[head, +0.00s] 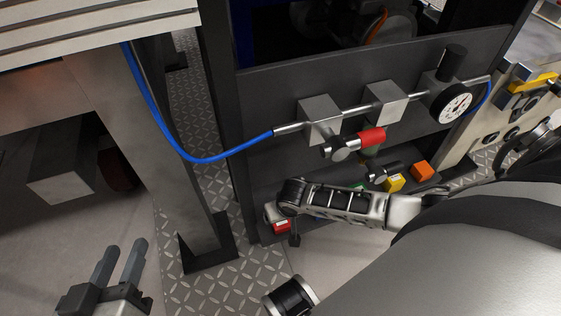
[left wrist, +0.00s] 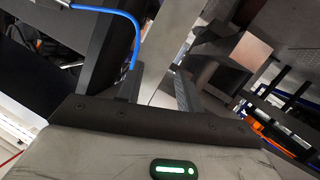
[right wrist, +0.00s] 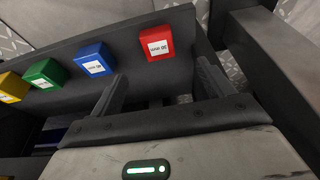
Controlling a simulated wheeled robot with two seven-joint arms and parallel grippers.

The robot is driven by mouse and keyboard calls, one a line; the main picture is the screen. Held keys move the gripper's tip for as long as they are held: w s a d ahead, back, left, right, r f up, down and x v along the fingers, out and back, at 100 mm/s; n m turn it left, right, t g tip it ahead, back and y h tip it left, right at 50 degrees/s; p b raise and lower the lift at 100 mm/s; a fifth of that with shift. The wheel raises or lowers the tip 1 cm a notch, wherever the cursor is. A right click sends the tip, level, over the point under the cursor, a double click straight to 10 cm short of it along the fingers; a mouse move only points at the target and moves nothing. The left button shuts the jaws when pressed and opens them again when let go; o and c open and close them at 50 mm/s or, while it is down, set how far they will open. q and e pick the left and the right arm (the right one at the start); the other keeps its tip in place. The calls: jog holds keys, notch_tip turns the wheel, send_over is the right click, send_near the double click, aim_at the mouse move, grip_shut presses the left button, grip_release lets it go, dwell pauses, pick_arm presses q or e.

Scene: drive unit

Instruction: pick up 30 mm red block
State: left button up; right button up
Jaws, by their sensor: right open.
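The red block (right wrist: 157,43) with a white label sits at one end of a row of coloured blocks on a dark ledge in the right wrist view. It also shows in the head view (head: 281,227), partly hidden by my right gripper. My right gripper (right wrist: 158,78) is open, and the red block appears between and beyond its fingertips, with nothing held. My left gripper (head: 121,262) is open and empty at the lower left of the head view, away from the blocks.
Beside the red block are a blue block (right wrist: 93,59), a green block (right wrist: 46,73) and a yellow block (right wrist: 12,87). An orange block (head: 422,171) lies farther along. A pipe with a gauge (head: 451,102) and a red-handled valve (head: 371,137) runs above the ledge.

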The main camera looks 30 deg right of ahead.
jog(key=b, duration=0.3)
send_over(282, 224)
jog(key=f, duration=0.5)
jog(key=shift+s+a+f, duration=0.25)
jog(key=shift+s, duration=0.15)
jog(key=shift+w+f, duration=0.15)
jog(key=shift+f, duration=0.25)
jog(key=shift+w+d+f+b, duration=0.1)
jog(key=shift+f+b, duration=0.2)
jog(key=shift+b, duration=0.15)
jog(key=shift+w+d+f+b, duration=0.1)
jog(key=shift+f+b, duration=0.45)
jog(key=shift+f, duration=0.05)
jog(key=b+x, duration=0.2)
jog(key=x, duration=0.1)
jog(key=shift+d+b, duration=0.15)
jog(key=shift+b, duration=0.15)
jog(key=shift+w+f, duration=0.1)
pick_arm(q)
notch_tip(282, 224, up, 7)
jog(key=w+m+t+h, duration=0.1)
jog(key=w+t+h, duration=0.1)
jog(key=t, duration=0.3)
jog(key=shift+w+d+m+h, duration=0.2)
jog(key=shift+w+m+h, duration=0.2)
jog(key=shift+h, duration=0.5)
pick_arm(e)
jog(key=shift+c, duration=0.3)
